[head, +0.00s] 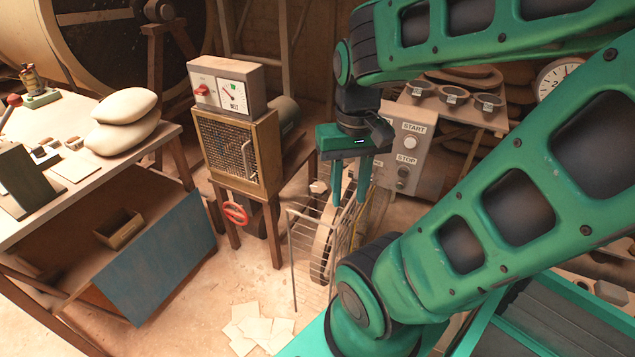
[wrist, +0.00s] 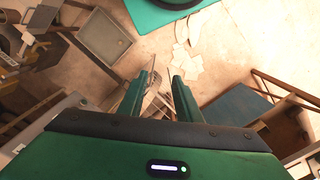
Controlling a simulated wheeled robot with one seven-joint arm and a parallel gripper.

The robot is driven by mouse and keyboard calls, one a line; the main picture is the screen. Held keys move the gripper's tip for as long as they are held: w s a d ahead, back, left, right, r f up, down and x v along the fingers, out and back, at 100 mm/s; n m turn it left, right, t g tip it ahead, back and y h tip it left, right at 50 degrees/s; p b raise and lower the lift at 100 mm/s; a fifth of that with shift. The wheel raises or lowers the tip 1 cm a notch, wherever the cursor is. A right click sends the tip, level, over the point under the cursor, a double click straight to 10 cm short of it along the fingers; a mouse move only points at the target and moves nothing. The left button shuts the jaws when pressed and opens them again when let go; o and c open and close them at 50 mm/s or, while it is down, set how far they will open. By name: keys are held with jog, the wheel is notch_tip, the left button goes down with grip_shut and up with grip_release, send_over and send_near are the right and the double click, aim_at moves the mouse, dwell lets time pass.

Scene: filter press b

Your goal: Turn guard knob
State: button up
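My gripper (head: 348,200) is open and empty, pointing down over the wire guard (head: 305,250) and the wheel behind it. In the wrist view its two fingers (wrist: 158,88) stand apart, with part of the wire guard showing between them. No knob is labelled as the guard knob. A red knob (head: 202,90) is on the grey meter box, and a red ring-shaped handle (head: 236,213) hangs below the mesh-fronted box (head: 240,150). Both are left of my gripper and apart from it. I cannot tell which one the task means.
A grey START/STOP panel (head: 408,150) stands just right of my gripper. A workbench (head: 130,150) with sacks (head: 122,118) is at left, above a blue panel (head: 165,260). Papers (head: 255,325) lie on the floor. Open floor lies left of the guard.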

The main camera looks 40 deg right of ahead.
jog(key=o, duration=0.6)
jog(key=shift+s+r, duration=0.2)
jog(key=shift+s, duration=0.1)
jog(key=shift+o, duration=1.1)
jog(key=shift+r, duration=0.15)
jog(key=n, duration=1)
send_over(318, 188)
notch_tip(318, 188, down, 12)
notch_tip(318, 188, down, 10)
jog(key=shift+d+r, duration=0.1)
jog(key=shift+d, duration=0.05)
jog(key=shift+c, duration=0.7)
jog(key=c, duration=0.9)
jog(key=shift+w+a, duration=0.1)
jog(key=shift+a, duration=0.25)
jog(key=shift+c, duration=0.2)
jog(key=shift+d, duration=0.2)
